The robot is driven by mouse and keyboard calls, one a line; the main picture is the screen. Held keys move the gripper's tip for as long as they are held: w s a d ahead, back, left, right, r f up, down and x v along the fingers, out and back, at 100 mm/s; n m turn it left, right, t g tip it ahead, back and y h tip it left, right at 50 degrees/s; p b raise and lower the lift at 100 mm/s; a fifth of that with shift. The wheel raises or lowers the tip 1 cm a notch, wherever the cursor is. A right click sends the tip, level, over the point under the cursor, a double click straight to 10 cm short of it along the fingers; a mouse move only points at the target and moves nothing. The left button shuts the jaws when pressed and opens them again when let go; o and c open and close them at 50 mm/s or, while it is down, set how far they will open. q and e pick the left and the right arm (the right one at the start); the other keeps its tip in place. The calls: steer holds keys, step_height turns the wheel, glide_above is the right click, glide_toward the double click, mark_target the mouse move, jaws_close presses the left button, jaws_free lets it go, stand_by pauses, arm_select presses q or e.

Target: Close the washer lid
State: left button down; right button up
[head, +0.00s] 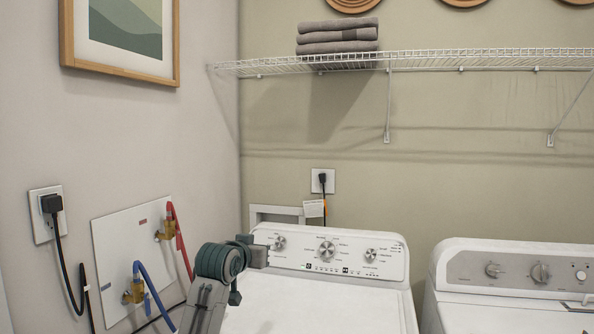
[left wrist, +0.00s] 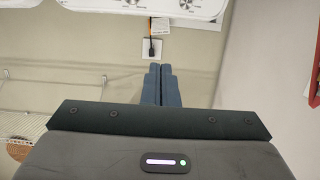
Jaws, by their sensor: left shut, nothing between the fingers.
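The white washer (head: 400,262) stands at the lower middle of the head view, with a knobbed control panel at its back. A flat white surface, apparently its lid (head: 320,305), lies in front of the panel and no raised lid shows; its front is cut off by the frame. My left arm rises at the washer's left side, its dark end by the panel's left edge. In the left wrist view my left gripper (left wrist: 159,68) has its fingers together and empty, with part of the control panel (left wrist: 180,8) beyond. My right gripper is not seen.
A second white machine (head: 520,250) stands to the right, across a narrow gap. A wire shelf (head: 450,60) with folded grey towels (head: 338,38) hangs above. Blue and red hoses (head: 180,240) and cords are on the left wall. The space above the washer is clear.

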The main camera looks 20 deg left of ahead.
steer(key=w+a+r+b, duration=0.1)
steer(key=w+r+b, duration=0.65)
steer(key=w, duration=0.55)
arm_select(q)
steer(key=s+f+t+b, duration=0.1)
steer(key=s+f+b, duration=0.1)
steer(key=f, duration=0.5)
steer(key=s+f+t+b, duration=0.1)
steer(key=s+f+b, duration=0.1)
steer(key=s+f, duration=0.2)
steer(key=s+f+t+b, duration=0.2)
steer(key=f, duration=0.7)
steer(key=shift+s+f, duration=0.4)
steer(key=shift+f+b, duration=0.3)
steer(key=shift+f, duration=0.05)
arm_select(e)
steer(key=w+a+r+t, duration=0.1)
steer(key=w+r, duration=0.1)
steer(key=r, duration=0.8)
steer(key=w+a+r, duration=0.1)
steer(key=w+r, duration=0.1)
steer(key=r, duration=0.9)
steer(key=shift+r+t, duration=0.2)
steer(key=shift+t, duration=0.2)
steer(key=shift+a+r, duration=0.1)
